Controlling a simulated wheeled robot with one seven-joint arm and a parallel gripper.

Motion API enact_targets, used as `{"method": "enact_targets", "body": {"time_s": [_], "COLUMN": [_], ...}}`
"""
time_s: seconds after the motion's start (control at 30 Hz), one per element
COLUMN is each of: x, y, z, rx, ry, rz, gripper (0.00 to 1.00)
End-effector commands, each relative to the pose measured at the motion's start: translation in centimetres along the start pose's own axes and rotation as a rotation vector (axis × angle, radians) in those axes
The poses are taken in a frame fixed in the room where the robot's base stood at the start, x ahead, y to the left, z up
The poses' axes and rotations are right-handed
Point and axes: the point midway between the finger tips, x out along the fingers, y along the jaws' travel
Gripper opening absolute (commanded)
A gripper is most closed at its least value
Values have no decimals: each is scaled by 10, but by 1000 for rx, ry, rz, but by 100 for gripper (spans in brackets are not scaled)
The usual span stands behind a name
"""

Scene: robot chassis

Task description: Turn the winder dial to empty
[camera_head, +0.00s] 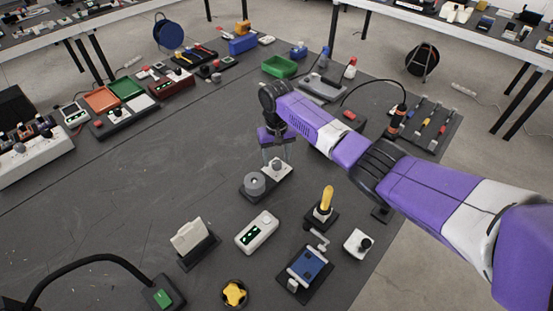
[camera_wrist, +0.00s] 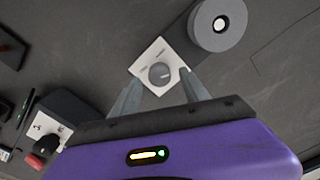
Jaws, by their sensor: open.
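The winder (camera_head: 262,186) stands on the dark mat in the middle of the table, with a grey round spool (camera_head: 255,183) at one end and a white plate with a grey dial (camera_head: 277,165) at the other. In the wrist view the dial (camera_wrist: 160,74) sits on a white square plate (camera_wrist: 147,60) with small dark marks, too small to read. The spool (camera_wrist: 221,22) lies up and to the right of it. My gripper (camera_head: 277,158) points down over the dial. Its two fingers (camera_wrist: 157,92) are apart, one on either side of the dial; I cannot tell whether they touch it.
A yellow-handled joystick (camera_head: 324,205), a white box with a green display (camera_head: 257,232) and a blue device (camera_head: 306,267) stand in front. The mat left of the winder is clear.

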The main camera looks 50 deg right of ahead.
Motion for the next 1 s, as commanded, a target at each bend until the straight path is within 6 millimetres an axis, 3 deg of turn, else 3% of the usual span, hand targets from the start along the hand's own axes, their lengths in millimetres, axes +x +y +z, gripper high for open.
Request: {"method": "enact_targets", "body": {"time_s": [0.17,0.43,0.7,1.0], "x": [12,13,13,13], "y": [0,0,0,0], "z": [0,0,0,0], "rx": [0,-1,-1,-24], "ry": [1,2,2,1], "rz": [1,1,1,0], "gripper": [54,54,1,0]}}
